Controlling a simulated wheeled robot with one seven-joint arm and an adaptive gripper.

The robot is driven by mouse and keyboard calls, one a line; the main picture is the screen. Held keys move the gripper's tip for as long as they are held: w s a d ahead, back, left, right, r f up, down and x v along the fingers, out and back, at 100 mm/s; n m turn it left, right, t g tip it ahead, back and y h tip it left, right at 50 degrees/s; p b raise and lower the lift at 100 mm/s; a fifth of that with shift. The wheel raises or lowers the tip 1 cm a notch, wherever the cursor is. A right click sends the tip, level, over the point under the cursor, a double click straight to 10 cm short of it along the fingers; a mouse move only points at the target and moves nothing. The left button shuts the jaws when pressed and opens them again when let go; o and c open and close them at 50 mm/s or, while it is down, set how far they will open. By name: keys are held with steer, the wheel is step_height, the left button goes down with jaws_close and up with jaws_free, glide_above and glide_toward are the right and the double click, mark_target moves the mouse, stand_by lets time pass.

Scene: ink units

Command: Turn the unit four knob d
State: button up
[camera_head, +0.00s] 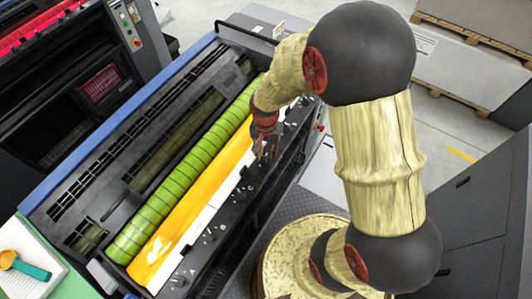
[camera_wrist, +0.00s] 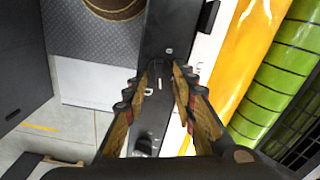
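My gripper (camera_head: 263,152) points down at the dark control rail (camera_head: 238,202) along the front of the ink unit. In the wrist view my gripper (camera_wrist: 165,68) has its two fingers apart, with a dark knob (camera_wrist: 159,80) bearing a white mark between the tips. I cannot tell whether the fingers touch it. Which knob that letter belongs to is not clear. In the head view the gripper and arm partly hide this stretch of rail.
A yellow ink-covered roller (camera_head: 185,225) and a banded green roller (camera_head: 190,165) lie alongside the rail. My arm stands over the walkway at the right. A dark cabinet (camera_head: 480,215) is at the far right; a notebook with an orange-and-teal tool (camera_head: 25,266) lies at lower left.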

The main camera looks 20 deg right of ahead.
mark_target(266, 156)
step_height(266, 156, up, 12)
steer(key=shift+f, duration=0.2)
stand_by(0.7)
steer(key=s+r+n+t+b, duration=0.2)
steer(key=s+r+n+b, duration=0.2)
steer(key=s, duration=0.3)
steer(key=s+r+n+t+b, duration=0.3)
steer(key=s+r+n+b, duration=0.1)
steer(key=s+b, duration=0.3)
steer(key=shift+t, duration=0.3)
